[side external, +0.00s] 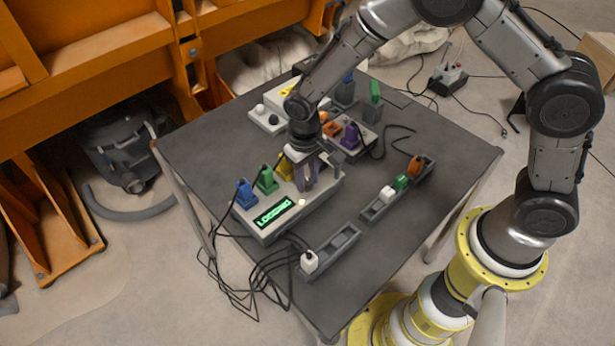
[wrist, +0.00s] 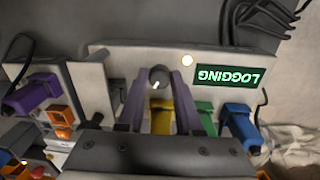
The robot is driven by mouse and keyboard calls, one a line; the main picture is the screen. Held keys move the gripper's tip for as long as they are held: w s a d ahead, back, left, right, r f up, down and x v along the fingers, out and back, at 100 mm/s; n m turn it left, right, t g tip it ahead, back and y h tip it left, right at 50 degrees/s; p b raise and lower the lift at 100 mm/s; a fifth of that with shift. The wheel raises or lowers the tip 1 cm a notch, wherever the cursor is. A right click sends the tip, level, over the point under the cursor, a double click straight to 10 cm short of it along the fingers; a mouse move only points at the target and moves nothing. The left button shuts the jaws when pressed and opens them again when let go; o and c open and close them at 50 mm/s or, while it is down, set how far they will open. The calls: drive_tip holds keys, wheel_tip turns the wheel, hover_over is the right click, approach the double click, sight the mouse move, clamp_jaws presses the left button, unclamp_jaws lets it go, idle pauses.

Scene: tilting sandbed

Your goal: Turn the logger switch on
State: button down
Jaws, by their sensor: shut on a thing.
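The logger (side external: 322,196) is a pale box on the dark table, with a lit green display (side external: 273,213) reading "LOGGING". In the wrist view the display (wrist: 227,76) appears upside down. The logger's round grey switch knob (wrist: 159,75) has a pale mark and sits between my fingertips. My gripper (side external: 306,184) points down at the logger's top face and is shut on the knob; the fingers hide the knob in the side view. A small pale round light or button (wrist: 187,60) lies beside it. Yellow (wrist: 161,117), green (wrist: 204,115) and blue (wrist: 240,124) plugs stand along one edge.
Near the logger, a second box holds purple (side external: 351,134) and orange plugs. Grey trays (side external: 343,240) with white, green and orange plugs lie toward the table's right and front. Black cables hang off the front left edge. The right of the table is mostly clear.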

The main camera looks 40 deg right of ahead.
drive_tip(key=shift+w+r, duration=0.1)
idle(0.3)
drive_tip(key=c, duration=0.6)
unclamp_jaws()
drive_tip(key=r, duration=1.3)
drive_tip(key=shift+a+r, duration=0.35)
drive_tip(key=shift+r, duration=0.05)
